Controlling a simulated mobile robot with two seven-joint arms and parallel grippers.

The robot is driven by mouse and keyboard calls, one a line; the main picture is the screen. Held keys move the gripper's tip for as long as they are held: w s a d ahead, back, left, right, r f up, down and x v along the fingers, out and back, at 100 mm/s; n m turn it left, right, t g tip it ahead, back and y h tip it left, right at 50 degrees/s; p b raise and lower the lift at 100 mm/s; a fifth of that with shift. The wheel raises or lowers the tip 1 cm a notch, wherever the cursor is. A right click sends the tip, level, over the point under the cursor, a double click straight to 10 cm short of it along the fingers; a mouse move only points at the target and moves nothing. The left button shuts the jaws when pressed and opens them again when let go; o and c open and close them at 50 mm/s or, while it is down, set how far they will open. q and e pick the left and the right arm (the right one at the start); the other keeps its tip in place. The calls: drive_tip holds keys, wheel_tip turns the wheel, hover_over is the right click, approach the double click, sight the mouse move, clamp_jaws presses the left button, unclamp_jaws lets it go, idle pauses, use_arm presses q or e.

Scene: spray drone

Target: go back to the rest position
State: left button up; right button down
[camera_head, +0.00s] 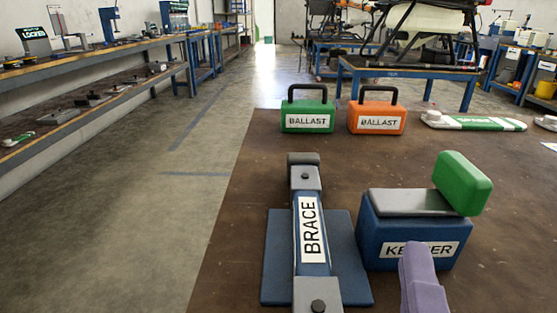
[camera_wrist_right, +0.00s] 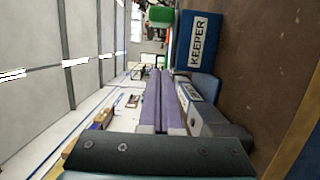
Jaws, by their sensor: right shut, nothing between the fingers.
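My right gripper (camera_head: 420,270) has purple fingers and is shut and empty. It comes in from the bottom edge in the head view, in front of the blue KEEPER block (camera_head: 375,228). Its closed fingers also show in the wrist view (camera_wrist_right: 159,85), pointing away from the camera, with the KEEPER block (camera_wrist_right: 181,42) to their right. The blue and grey BRACE bar (camera_head: 311,265) lies on a blue plate (camera_head: 279,240), left of the gripper in the head view. My left gripper is in neither view.
A green block (camera_head: 462,183) sits tilted at the right end of the KEEPER block's grey top (camera_head: 408,202). Green (camera_head: 307,114) and orange (camera_head: 377,116) BALLAST blocks with handles stand behind, on the brown surface (camera_head: 255,180). A green and white part (camera_head: 474,122) lies at far right.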

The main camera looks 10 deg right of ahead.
drive_tip(key=shift+s+a, duration=0.25)
drive_tip(key=shift+s, duration=0.05)
